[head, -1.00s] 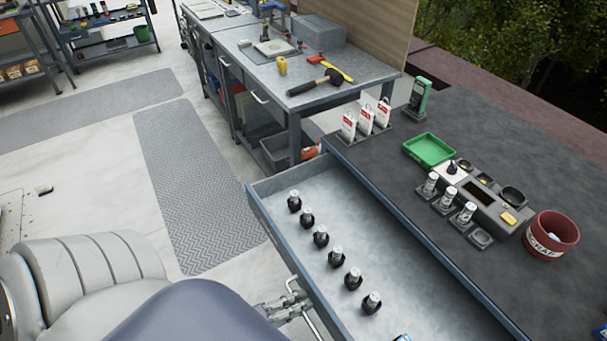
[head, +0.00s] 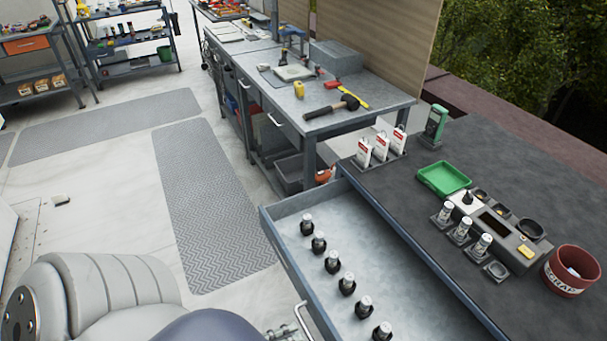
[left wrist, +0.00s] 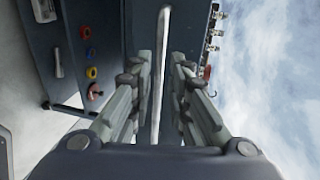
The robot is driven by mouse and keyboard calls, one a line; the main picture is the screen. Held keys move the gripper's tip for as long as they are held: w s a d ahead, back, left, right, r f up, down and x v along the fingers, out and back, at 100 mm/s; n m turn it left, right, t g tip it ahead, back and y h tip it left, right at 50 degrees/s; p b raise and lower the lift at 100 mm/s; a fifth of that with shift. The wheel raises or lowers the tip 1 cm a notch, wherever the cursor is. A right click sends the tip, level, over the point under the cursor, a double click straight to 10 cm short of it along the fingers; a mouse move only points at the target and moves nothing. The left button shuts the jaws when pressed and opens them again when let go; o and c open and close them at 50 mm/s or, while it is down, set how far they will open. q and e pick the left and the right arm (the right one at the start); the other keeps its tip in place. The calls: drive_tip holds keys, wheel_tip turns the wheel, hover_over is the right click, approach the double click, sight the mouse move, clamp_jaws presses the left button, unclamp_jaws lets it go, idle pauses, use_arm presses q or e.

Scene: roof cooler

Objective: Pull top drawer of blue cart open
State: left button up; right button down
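The blue-grey drawer (head: 292,254) is pulled well out from under the dark-topped cart (head: 411,225) at the lower right of the head view. Several black-and-silver holders (head: 332,263) stand in a row inside it. Its pale bar handle (head: 304,322) is on the drawer front. In the left wrist view, the bar handle (left wrist: 163,45) runs between the two fingers of my left gripper (left wrist: 166,80). The fingers are apart, with narrow gaps beside the bar. Only a bit of this gripper shows at the bottom edge of the head view. My right gripper is in neither view.
The cart top holds white-tagged items (head: 380,148), a green tray (head: 444,178), a grey organiser (head: 510,240) and a red round container (head: 571,271). A grey workbench (head: 345,115) stands behind. A grey floor mat (head: 213,215) lies clear to the left.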

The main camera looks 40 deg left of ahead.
use_arm(q)
drive_tip(key=v, duration=0.6)
drive_tip(key=shift+s, duration=0.25)
drive_tip(key=shift+a, duration=0.1)
